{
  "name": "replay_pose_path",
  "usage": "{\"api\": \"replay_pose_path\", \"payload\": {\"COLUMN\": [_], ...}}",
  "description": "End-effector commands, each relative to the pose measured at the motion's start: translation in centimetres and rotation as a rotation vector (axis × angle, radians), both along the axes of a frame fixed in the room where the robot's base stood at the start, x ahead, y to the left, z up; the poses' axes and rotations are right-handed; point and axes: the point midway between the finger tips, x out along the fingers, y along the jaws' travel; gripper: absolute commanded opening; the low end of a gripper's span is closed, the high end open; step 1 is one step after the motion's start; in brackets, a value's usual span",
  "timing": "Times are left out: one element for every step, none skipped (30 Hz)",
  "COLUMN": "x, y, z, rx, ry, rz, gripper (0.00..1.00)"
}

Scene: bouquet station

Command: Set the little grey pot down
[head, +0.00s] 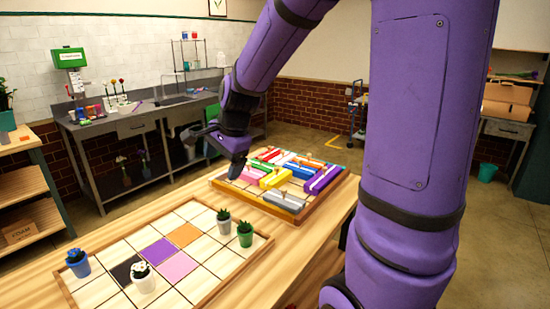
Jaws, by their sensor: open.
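The little grey pot (224,227), with a dark green plant, stands upright on the gridded board (205,211), at its far right part. My gripper (236,172) points down beyond the pot, above the near left part of the block tray (222,188). It is open, holds no pot, and is apart from the grey pot. Its fingertips are small and dark here, so the gap between them is hard to see.
A green pot (245,240) stands close beside the grey one. A white pot (144,283) and a blue pot (79,268) stand on the board's left part. The tray holds several coloured blocks. Purple, orange, pink and black squares mark the board; several pale squares are clear.

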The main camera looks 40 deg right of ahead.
Motion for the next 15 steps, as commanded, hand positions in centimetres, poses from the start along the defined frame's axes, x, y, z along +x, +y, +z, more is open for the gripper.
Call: {"api": "replay_pose_path", "payload": {"x": [-1.3,-2.2,-3.2,-4.0,-4.9,-6.0,-6.9,-7.8,-8.9,-9.8,-10.7,-11.9,-12.8,-13.7,-14.9], "y": [0.7,1.0,1.4,1.7,1.9,2.3,2.5,2.7,2.9,3.1,3.3,3.4,3.5,3.6,3.7], "z": [1.4,2.0,2.9,3.5,4.0,4.7,5.3,5.7,6.3,6.8,7.1,7.6,8.0,8.2,8.6], "rx": [-0.041,-0.065,-0.1,-0.123,-0.148,-0.182,-0.206,-0.233,-0.265,-0.291,-0.315,-0.349,-0.373,-0.397,-0.431], "ry": [-0.022,-0.03,-0.042,-0.05,-0.058,-0.069,-0.077,-0.085,-0.094,-0.103,-0.109,-0.119,-0.125,-0.132,-0.14], "rz": [0.083,0.133,0.204,0.253,0.304,0.373,0.422,0.473,0.537,0.587,0.636,0.7,0.749,0.796,0.86], "gripper": [0.84,0.84,0.84,0.84,0.84,0.84,0.84,0.84,0.84,0.84,0.84,0.84,0.84,0.84,0.84]}}
